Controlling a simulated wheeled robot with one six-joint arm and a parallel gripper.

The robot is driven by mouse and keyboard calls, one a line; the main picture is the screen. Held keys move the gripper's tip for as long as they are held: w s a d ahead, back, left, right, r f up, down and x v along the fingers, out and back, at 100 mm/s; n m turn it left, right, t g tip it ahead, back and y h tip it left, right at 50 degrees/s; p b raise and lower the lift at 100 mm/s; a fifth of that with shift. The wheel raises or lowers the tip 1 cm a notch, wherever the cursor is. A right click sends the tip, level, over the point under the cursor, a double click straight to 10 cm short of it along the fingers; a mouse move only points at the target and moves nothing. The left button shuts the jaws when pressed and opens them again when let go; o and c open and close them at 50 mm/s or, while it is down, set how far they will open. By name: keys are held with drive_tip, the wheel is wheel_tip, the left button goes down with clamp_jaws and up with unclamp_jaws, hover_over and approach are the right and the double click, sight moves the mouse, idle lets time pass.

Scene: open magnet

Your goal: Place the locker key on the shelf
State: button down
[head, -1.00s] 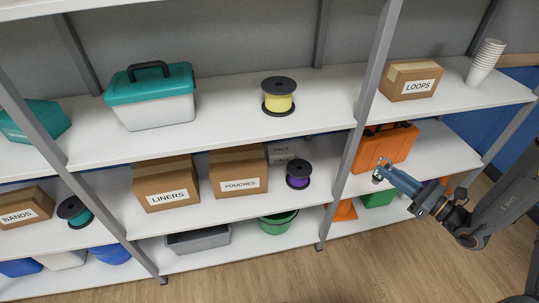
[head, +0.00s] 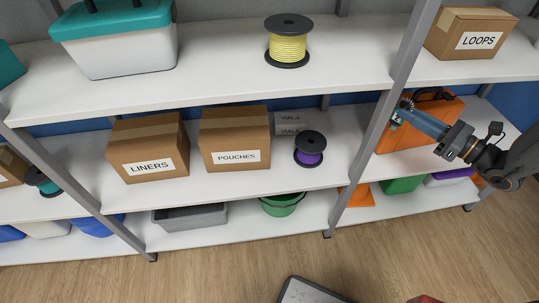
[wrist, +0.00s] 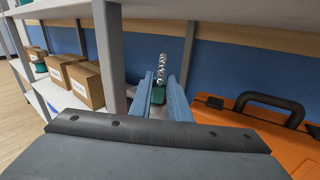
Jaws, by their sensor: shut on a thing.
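The locker key (wrist: 160,97) shows in the wrist view as a small dark green tag with a silver beaded or toothed part standing up behind it. My gripper (wrist: 160,88) is shut on it, with the two blue fingers on either side. In the head view my gripper (head: 398,112) is in front of the orange case on the right, at the height of the middle shelf (head: 270,182). The key is too small there to make out clearly. The upper shelf (head: 215,85) runs above.
An orange case (head: 432,133) stands close to my gripper. A grey upright (head: 372,135) is just left of it. Boxes marked LINERS (head: 148,150) and POUCHES (head: 234,140) and a purple spool (head: 310,149) stand on the middle shelf. A yellow spool (head: 288,47) stands above.

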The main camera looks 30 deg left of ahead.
drive_tip(key=w+a+f+n+g+b, duration=0.2)
drive_tip(key=w+a+g+b, duration=0.1)
drive_tip(key=a+b, duration=0.8)
drive_tip(key=w+b, duration=0.1)
drive_tip(key=b, duration=0.2)
drive_tip(key=shift+f+n+g+y+b, duration=0.2)
drive_tip(key=shift+n+g+y+b, duration=0.1)
drive_tip(key=shift+n+y, duration=0.1)
drive_tip(key=shift+b, duration=1.1)
drive_tip(key=shift+s+r+n+b, duration=0.15)
drive_tip(key=shift+n+b, duration=0.15)
drive_tip(key=shift+b, duration=0.65)
drive_tip(key=b, duration=0.5)
hover_over(352, 157)
wheel_tip(352, 157, down, 18)
